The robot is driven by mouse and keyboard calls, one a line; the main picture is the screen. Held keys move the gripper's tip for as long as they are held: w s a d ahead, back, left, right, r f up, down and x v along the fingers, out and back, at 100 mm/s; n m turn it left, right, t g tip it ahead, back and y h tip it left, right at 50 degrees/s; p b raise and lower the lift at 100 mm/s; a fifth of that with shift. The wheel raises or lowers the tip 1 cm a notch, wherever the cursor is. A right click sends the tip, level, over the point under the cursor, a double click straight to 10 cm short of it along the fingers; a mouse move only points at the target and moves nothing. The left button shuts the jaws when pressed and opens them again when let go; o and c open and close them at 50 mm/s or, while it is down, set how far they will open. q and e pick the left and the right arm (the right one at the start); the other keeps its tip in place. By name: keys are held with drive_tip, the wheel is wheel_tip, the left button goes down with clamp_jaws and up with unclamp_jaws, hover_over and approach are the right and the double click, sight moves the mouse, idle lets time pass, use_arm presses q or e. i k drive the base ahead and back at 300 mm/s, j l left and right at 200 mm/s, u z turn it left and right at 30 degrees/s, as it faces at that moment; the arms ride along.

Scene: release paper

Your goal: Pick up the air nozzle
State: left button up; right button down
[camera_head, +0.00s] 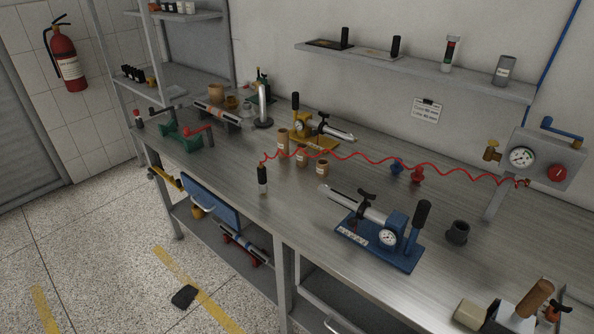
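The air nozzle (262,179) appears to be the small upright piece with a black upper part and a pale lower part near the front edge of the metal workbench. A coiled red hose (345,156) runs from its top across the bench to the gauge panel (540,160) at the right. Neither of my grippers shows in the head view.
Brown cylinders (283,143) stand behind the nozzle. A blue-based device with a gauge (385,235) is to its right, and a yellow-based one (310,130) is farther back. Bare bench (225,170) lies left of the nozzle. A shelf (430,75) hangs above.

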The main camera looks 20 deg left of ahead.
sight(262, 184)
drive_tip(key=u, duration=0.9)
